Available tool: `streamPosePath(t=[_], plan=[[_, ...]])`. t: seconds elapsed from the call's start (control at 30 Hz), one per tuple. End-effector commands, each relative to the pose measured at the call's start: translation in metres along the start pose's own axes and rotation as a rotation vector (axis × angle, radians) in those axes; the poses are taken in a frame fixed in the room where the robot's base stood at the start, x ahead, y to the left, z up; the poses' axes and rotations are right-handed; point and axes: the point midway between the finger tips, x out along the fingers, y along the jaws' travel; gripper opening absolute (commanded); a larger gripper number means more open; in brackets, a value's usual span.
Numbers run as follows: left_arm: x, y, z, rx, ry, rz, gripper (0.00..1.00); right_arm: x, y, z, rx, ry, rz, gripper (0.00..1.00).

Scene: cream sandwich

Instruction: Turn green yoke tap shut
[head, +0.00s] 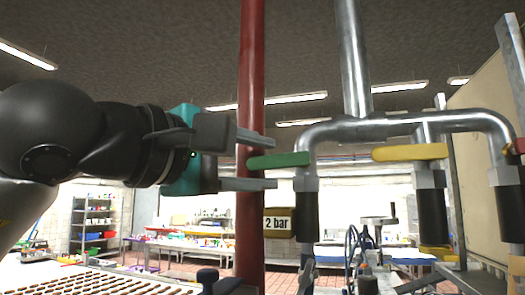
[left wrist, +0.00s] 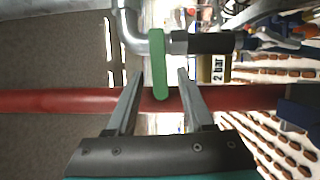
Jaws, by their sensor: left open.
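The green tap handle (head: 280,160) juts out to the left, roughly level, from the left leg of a silver yoke-shaped pipe (head: 400,127). A black sleeve (head: 307,217) sits below it. My left gripper (head: 273,163) comes in from the left and is open, one finger above the handle's free end and one below. In the left wrist view the green handle (left wrist: 158,62) reaches in between the two fingertips (left wrist: 159,75), with gaps on both sides. I cannot tell how deep the handle sits between the fingers. My right gripper is not in view.
A red upright pipe (head: 250,70) stands close behind the left fingers. A "2 bar" sign (head: 278,223) shows behind. Benches (head: 185,247) and a tray with brown pieces (head: 80,284) lie lower left.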

Motion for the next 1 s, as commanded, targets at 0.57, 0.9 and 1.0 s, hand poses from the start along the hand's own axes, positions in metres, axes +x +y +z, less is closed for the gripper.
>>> streamPosePath(t=[0.57,0.9,1.0], plan=[[0.0076,-0.0007,-0.0001,0.0,0.0,-0.001,0.32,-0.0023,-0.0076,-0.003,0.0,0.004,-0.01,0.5],[0.0075,-0.0007,-0.0001,0.0,0.0,-0.001,0.0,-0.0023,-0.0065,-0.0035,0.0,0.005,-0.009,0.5],[0.0074,-0.0007,-0.0001,0.001,0.0,-0.001,0.0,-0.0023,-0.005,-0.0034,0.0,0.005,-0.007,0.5]])
